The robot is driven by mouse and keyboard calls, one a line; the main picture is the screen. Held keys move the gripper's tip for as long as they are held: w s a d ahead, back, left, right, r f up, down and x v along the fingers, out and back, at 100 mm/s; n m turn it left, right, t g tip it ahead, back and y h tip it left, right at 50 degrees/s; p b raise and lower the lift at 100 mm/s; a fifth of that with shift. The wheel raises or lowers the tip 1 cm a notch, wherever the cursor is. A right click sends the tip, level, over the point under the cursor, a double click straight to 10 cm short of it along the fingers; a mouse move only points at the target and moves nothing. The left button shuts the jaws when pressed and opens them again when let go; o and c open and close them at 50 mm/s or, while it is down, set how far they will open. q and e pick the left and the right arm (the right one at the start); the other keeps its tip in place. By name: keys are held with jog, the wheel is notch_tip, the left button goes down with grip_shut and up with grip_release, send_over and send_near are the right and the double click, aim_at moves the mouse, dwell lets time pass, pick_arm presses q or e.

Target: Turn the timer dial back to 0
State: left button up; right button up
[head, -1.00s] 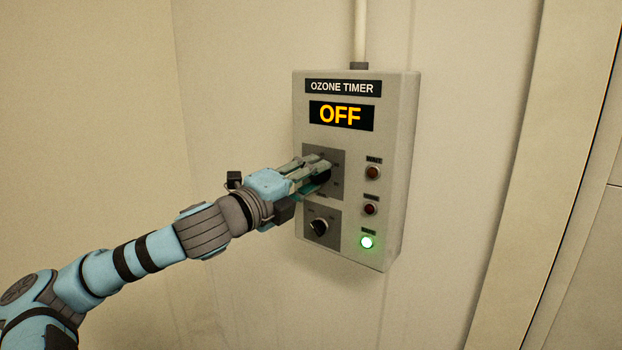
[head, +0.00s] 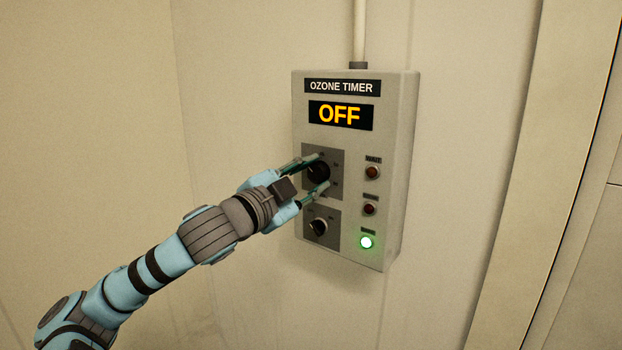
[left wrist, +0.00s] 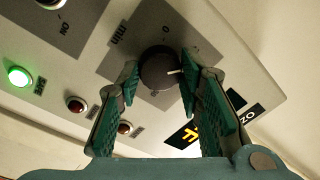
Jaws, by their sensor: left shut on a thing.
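The black timer dial (head: 319,174) sits on a grey plate on the wall box marked OZONE TIMER. My left gripper (head: 322,171) is at the dial, one finger at its upper side and one at its lower right. In the left wrist view, the dial (left wrist: 156,67) lies between the two green-padded fingers, and the gripper is shut on it. The dial's white pointer line shows near the right finger; which mark it meets is hard to tell. The display (head: 341,115) reads OFF. My right gripper is not in view.
Below the dial is a smaller selector knob (head: 319,227), close to the lower finger. On the box's right side are two dark red lamps (head: 372,173) and a lit green one (head: 366,242). A conduit (head: 359,32) runs up from the box. Wall space left of the box is clear.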

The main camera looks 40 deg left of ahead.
aim_at(322, 119)
pick_arm(q)
jog(key=n, duration=0.7)
jog(key=shift+f+n, duration=0.15)
jog(key=shift+n, duration=0.25)
jog(key=n, duration=0.3)
jog(key=n+b, duration=0.1)
jog(key=n, duration=0.2)
jog(key=shift+g+y, duration=0.3)
jog(key=shift+g, duration=0.1)
jog(key=shift+d+n, duration=0.1)
jog(key=shift+n, duration=0.3)
jog(key=o, duration=1.2)
jog(key=shift+c, duration=0.2)
notch_tip(322, 119, up, 10)
jog(key=shift+r, duration=0.15)
